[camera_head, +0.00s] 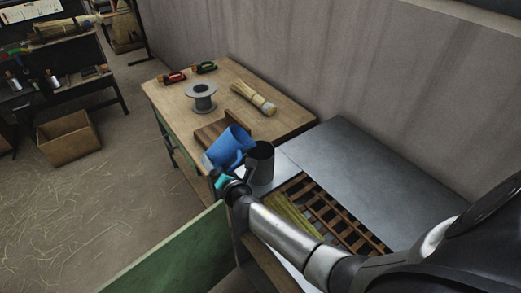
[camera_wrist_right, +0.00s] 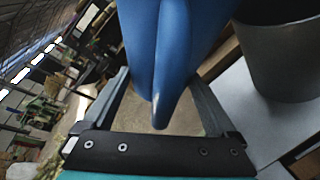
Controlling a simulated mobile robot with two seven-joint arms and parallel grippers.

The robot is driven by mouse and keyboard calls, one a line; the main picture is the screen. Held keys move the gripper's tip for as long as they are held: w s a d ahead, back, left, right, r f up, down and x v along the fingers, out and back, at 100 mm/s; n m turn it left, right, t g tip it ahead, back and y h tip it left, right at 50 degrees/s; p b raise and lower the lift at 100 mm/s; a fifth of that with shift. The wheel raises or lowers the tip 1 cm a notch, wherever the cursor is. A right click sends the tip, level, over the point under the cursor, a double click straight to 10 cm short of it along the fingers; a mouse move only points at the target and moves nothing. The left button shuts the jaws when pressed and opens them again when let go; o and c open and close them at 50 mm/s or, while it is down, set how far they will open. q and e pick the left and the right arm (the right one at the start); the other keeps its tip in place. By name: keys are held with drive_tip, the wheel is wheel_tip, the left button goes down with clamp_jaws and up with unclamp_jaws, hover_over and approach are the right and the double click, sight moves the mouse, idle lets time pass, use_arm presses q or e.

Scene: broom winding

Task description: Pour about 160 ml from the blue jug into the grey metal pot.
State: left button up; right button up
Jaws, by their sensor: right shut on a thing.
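The blue jug (camera_head: 229,146) is tilted to the right, with its mouth side toward the grey metal pot (camera_head: 260,162). My right gripper (camera_head: 226,180) is shut on the jug and holds it beside the pot. In the right wrist view the blue jug (camera_wrist_right: 172,50) is between the fingers of my right gripper (camera_wrist_right: 160,110). The grey metal pot (camera_wrist_right: 285,60) stands upright on a light metal surface at the right there. I cannot see any liquid, nor the inside of the pot. My left gripper is not in view.
A wooden table (camera_head: 165,95) holds a grey spool (camera_head: 202,101), a straw bundle (camera_head: 254,97), and red (camera_head: 173,77) and green (camera_head: 205,68) handled tools. A slatted opening (camera_head: 335,215) lies right of the pot. A green panel (camera_head: 170,252) stands in front. A cardboard box (camera_head: 68,139) is on the floor.

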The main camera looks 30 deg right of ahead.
sight(213, 158)
drive_tip(key=shift+w+a+r+m+t, duration=0.1)
drive_tip(key=shift+a+r+m+t, duration=0.05)
drive_tip(key=shift+r+m, duration=0.3)
drive_tip(key=shift+w+a+r+m+t, duration=0.15)
drive_tip(key=shift+r+m, duration=0.1)
drive_tip(key=shift+r, duration=0.25)
drive_tip(key=shift+a+r+m+t+y+b, duration=0.15)
drive_tip(key=shift+m+y+b, duration=0.15)
drive_tip(key=shift+b, duration=0.35)
drive_tip(key=shift+d+m+t+y+b, duration=0.1)
drive_tip(key=shift+m+t+y+b, duration=0.1)
drive_tip(key=shift+m+b, duration=0.3)
idle(1.3)
drive_tip(key=shift+r+m, duration=0.3)
drive_tip(key=shift+r, duration=0.25)
idle(1.2)
drive_tip(key=shift+f, duration=0.1)
drive_tip(key=shift+s+f+n+h+p, duration=0.1)
drive_tip(key=shift+f+n+h+p, duration=0.15)
drive_tip(key=shift+n+p, duration=0.95)
drive_tip(key=shift+d+f+n+g, duration=0.3)
drive_tip(key=shift+f+n+g, duration=0.25)
drive_tip(key=shift+f, duration=0.35)
drive_tip(key=shift+s+d+f+h, duration=0.1)
drive_tip(key=shift+f+h, duration=0.15)
drive_tip(key=shift+f, duration=0.1)
drive_tip(key=shift+f+n+g+h, duration=0.3)
drive_tip(key=shift+f+n, duration=0.25)
drive_tip(key=shift+f, duration=0.2)
